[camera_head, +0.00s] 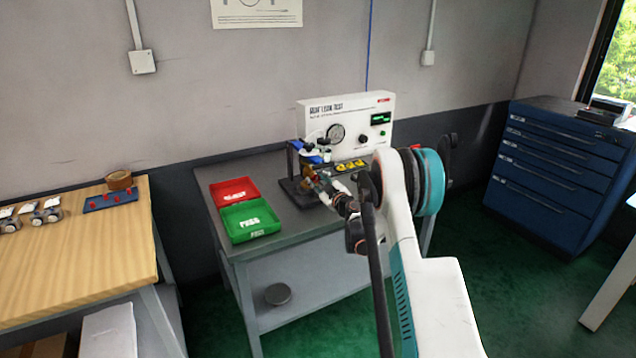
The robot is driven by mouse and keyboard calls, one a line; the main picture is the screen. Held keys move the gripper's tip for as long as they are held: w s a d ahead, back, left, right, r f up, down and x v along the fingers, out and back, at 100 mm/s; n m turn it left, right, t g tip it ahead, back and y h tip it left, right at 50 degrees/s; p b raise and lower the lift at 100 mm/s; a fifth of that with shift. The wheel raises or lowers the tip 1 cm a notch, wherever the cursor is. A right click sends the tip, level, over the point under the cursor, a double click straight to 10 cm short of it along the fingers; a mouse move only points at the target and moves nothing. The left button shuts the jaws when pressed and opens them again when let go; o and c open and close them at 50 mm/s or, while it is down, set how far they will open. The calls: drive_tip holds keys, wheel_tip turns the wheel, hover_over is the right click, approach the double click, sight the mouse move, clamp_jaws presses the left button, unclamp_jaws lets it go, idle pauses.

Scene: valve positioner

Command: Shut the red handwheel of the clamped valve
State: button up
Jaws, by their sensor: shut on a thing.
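The valve (312,175) sits in a dark clamp stand (287,188) on the grey bench, in front of the leak test box. Only a small part of it shows, with brassy and reddish bits. My gripper (322,181) is at the valve, reaching in from the right. Its fingers are small in the view and overlap the valve. It appears shut on the red handwheel (308,170), which is mostly hidden behind the fingers. How far the wheel is turned cannot be made out.
A red tray (235,180) and a green tray (272,230) lie left of the stand. The white leak test box (345,110) stands behind, with yellow parts (350,165) before it. A wooden table (80,270) is at left, a blue drawer cabinet (550,165) at right.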

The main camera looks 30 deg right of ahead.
drive_tip(key=shift+m, duration=1)
drive_tip(key=o, duration=1.1)
drive_tip(key=shift+f, duration=0.1)
drive_tip(key=shift+c, duration=0.2)
drive_tip(key=shift+s, duration=0.1)
drive_tip(key=s, duration=1.1)
drive_tip(key=shift+s+d, duration=0.25)
drive_tip(key=shift+s, duration=0.15)
